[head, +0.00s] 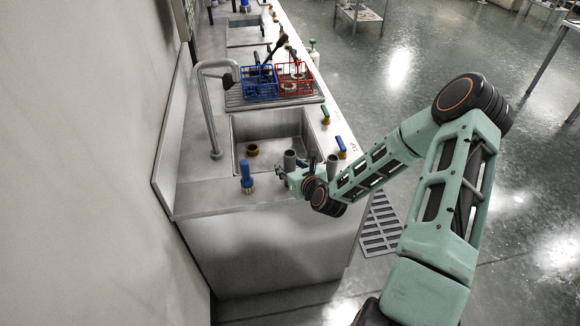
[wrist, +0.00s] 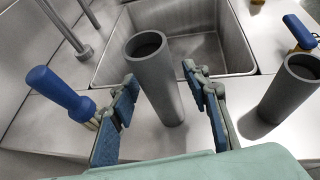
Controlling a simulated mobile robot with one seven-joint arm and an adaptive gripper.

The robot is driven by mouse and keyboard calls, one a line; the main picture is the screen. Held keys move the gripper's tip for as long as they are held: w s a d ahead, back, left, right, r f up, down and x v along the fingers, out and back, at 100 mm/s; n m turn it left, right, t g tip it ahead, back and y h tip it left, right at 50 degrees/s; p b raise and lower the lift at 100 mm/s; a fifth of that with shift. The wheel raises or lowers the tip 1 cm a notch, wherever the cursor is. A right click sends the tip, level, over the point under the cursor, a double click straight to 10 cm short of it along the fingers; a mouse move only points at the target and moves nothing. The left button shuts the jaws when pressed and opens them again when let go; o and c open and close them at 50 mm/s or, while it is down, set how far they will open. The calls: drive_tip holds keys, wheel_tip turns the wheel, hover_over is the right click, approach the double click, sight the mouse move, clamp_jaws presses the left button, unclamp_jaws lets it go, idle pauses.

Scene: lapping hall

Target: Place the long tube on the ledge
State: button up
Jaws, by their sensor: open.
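A tall grey tube (wrist: 158,88), seemingly the long tube, stands upright on the steel counter in front of the sink. It also shows in the head view (head: 290,158). A second grey tube (wrist: 285,92), which looks shorter, stands to the right; the head view shows it too (head: 332,166). My gripper (wrist: 160,80) is open, with one finger on each side of the tall tube and visible gaps between; it also shows in the head view (head: 290,175). I cannot tell which surface is the ledge.
A blue-handled brush (head: 247,175) stands left of my gripper. The sink (head: 272,128) lies beyond, with a curved faucet (head: 206,110) on its left and a brass fitting (head: 252,150) inside. Blue (head: 260,88) and red (head: 295,84) baskets sit on the drainboard.

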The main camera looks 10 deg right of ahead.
drive_tip(key=shift+r+p, duration=0.25)
drive_tip(key=shift+p, duration=0.05)
drive_tip(key=b+v, duration=0.1)
drive_tip(key=v, duration=1.1)
drive_tip(key=shift+d+f, duration=0.1)
drive_tip(key=shift+f, duration=0.05)
